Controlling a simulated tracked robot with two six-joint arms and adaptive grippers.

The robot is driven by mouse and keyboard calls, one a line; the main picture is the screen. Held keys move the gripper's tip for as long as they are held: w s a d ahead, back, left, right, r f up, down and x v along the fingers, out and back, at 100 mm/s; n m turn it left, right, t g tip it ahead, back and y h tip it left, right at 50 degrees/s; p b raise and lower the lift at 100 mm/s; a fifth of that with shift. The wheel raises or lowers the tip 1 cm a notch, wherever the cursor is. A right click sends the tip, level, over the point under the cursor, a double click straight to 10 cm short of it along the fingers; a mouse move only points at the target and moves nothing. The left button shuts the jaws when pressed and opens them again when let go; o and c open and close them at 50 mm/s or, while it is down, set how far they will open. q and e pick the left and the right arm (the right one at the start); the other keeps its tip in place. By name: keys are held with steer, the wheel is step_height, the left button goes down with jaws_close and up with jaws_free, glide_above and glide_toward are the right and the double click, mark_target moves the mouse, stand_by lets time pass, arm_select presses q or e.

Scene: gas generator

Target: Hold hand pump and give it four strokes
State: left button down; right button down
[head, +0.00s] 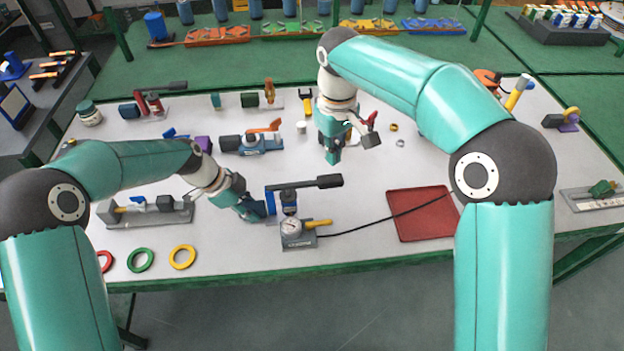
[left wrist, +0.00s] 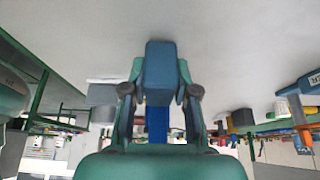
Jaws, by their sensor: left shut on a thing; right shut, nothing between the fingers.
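The hand pump stands near the front middle of the table. It has a round gauge (head: 291,227), a dark lever (head: 318,182) pointing right, and a yellow handle (head: 318,223). My left gripper (head: 262,208) is at the pump's left side, shut on its blue part (head: 270,198). In the left wrist view the left gripper (left wrist: 160,95) has a blue block (left wrist: 160,65) between its fingers. My right gripper (head: 332,155) points down behind the pump lever, apart from it, shut and empty.
A black hose (head: 365,224) runs from the pump across a red mat (head: 424,212). A blue and grey device (head: 250,143) lies left of my right gripper. A small rig (head: 150,212) lies left of the pump, with green (head: 141,260) and yellow (head: 183,257) rings in front.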

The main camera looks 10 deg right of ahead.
arm_select(q)
steer(key=c, duration=0.8)
jaws_free()
